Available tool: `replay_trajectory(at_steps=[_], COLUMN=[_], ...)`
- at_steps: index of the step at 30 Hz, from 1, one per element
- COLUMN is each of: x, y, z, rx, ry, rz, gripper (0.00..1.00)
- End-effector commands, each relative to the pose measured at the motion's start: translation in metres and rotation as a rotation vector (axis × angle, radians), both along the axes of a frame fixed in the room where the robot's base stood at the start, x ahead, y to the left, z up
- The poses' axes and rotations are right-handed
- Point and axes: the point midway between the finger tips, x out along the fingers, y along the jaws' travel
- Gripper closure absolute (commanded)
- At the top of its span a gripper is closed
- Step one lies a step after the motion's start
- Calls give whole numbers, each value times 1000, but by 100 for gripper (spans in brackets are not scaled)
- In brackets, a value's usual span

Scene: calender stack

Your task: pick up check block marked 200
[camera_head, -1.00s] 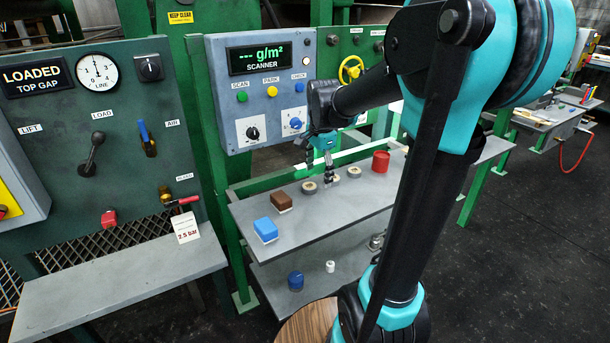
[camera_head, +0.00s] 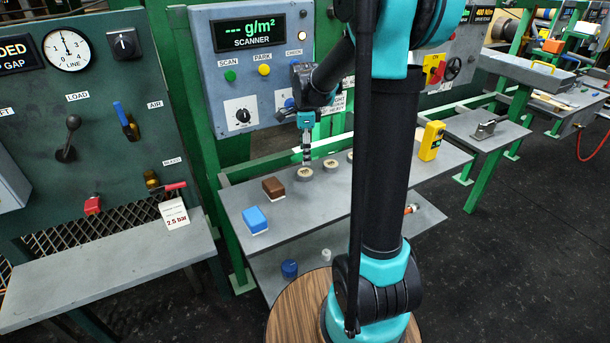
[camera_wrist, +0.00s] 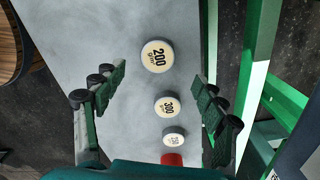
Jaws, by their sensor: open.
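The check block marked 200 (camera_wrist: 157,56) is a round, pale-topped disc on the grey shelf. In the wrist view it is farthest from the red can and lies just beyond and between my spread fingertips. In the head view it appears to be the leftmost disc (camera_head: 305,175). My gripper (camera_wrist: 160,85) is open and empty, fingers on either side of the disc row. In the head view my gripper (camera_head: 307,158) points down just above the leftmost disc; the remaining gap is hard to judge.
The block marked 300 (camera_wrist: 167,105), a smaller disc (camera_wrist: 174,138) and a red can (camera_wrist: 172,159) continue the row. A brown block (camera_head: 273,187), a blue block (camera_head: 255,220) and a yellow device (camera_head: 432,140) sit on the same shelf (camera_head: 300,217). The scanner panel (camera_head: 262,70) stands behind.

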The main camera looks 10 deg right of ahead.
Motion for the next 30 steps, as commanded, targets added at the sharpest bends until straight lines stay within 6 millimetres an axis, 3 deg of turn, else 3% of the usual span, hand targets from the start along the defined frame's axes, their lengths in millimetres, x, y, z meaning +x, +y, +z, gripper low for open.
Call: replay_trajectory(at_steps=[10, 18, 28, 30], x=[-1, -2, -3, -3], y=[0, 0, 0, 0], z=[-29, -65, -72, -72], rx=[0, 0, 0, 0], ry=[0, 0, 0, 0], rz=[0, 0, 1, 0], gripper=[29, 29, 29, 36])
